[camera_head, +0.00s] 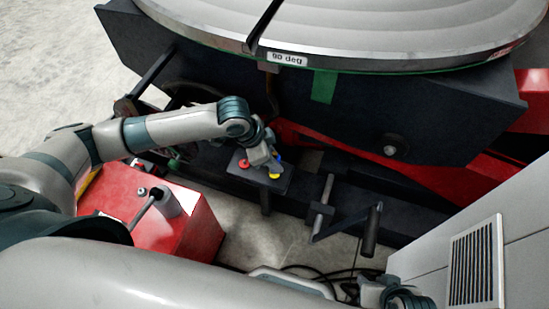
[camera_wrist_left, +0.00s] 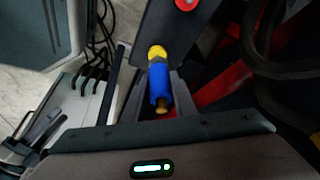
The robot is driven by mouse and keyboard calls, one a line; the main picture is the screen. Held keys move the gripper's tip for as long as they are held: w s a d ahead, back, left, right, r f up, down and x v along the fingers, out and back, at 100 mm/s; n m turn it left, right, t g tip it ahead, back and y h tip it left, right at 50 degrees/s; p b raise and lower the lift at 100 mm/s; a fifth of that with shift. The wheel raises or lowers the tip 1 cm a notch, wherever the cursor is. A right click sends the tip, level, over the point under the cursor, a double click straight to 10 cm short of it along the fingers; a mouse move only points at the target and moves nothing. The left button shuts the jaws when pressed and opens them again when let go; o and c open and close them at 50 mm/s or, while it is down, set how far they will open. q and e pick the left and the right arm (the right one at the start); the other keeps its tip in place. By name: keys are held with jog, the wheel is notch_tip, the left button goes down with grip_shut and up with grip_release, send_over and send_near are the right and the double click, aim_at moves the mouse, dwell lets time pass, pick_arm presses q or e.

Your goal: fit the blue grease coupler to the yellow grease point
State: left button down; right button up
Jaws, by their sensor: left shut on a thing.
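My left gripper (camera_head: 268,163) is at the small dark plate (camera_head: 258,180) below the turntable. It is shut on the blue grease coupler (camera_wrist_left: 159,84), which lies between its fingers in the left wrist view. A brass-coloured end shows at the coupler's near side. The yellow grease point (camera_wrist_left: 156,51) is at the coupler's far end, in line with it; they look touching, but I cannot tell whether the coupler is seated. The yellow point (camera_head: 275,176) also shows in the head view. My right gripper (camera_head: 378,292) is at the bottom right, partly cut off, its jaws unclear.
A red point (camera_head: 244,163) sits left of the yellow one on the plate. The turntable (camera_head: 350,35) with its dark frame is above. A red box (camera_head: 165,210) stands at left, a crank handle (camera_head: 370,230) at right. A grey cabinet (camera_head: 480,240) is at lower right.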

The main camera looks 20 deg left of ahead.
pick_arm(q)
jog(key=shift+p, duration=0.75)
pick_arm(e)
jog(key=shift+r, duration=0.85)
pick_arm(q)
jog(key=shift+f, duration=1.1)
pick_arm(e)
jog(key=shift+f, duration=0.25)
pick_arm(q)
jog(key=c, duration=1.4)
grip_release()
pick_arm(e)
jog(key=shift+f, duration=0.1)
pick_arm(q)
jog(key=shift+s+a+r, duration=0.1)
jog(key=shift+a+r, duration=0.15)
jog(key=shift+r, duration=0.45)
jog(key=p+v, duration=0.1)
jog(key=v, duration=1.5)
jog(key=shift+p, duration=0.3)
pick_arm(e)
notch_tip(320, 180, down, 9)
jog(key=d+g, duration=0.1)
jog(key=d, duration=0.1)
jog(key=shift+s+h, duration=0.15)
jog(key=shift+h, duration=0.15)
